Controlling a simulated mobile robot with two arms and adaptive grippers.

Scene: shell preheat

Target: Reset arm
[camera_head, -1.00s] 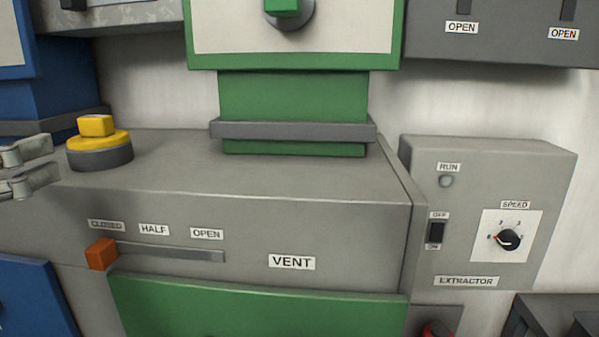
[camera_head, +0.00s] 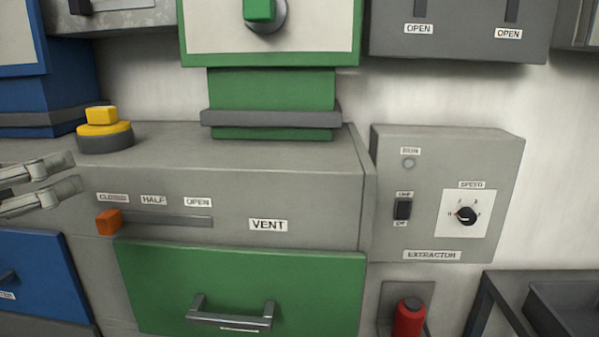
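My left gripper (camera_head: 62,181) comes in from the left edge, its two grey fingers spread apart with nothing between them. It hangs in front of the grey cabinet, left of the orange vent slider (camera_head: 108,222) and below the yellow knob (camera_head: 102,116). My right gripper is out of view. The orange slider stands at the left end of its slot, under the CLOSED label. The slot runs right under HALF and OPEN, beside the VENT label (camera_head: 268,225).
A grey EXTRACTOR box (camera_head: 440,185) with a switch and SPEED dial is on the right. Below are a green drawer (camera_head: 240,270) with a handle, a red cylinder (camera_head: 409,318) and a dark tray (camera_head: 570,310). A blue drawer (camera_head: 40,270) is lower left.

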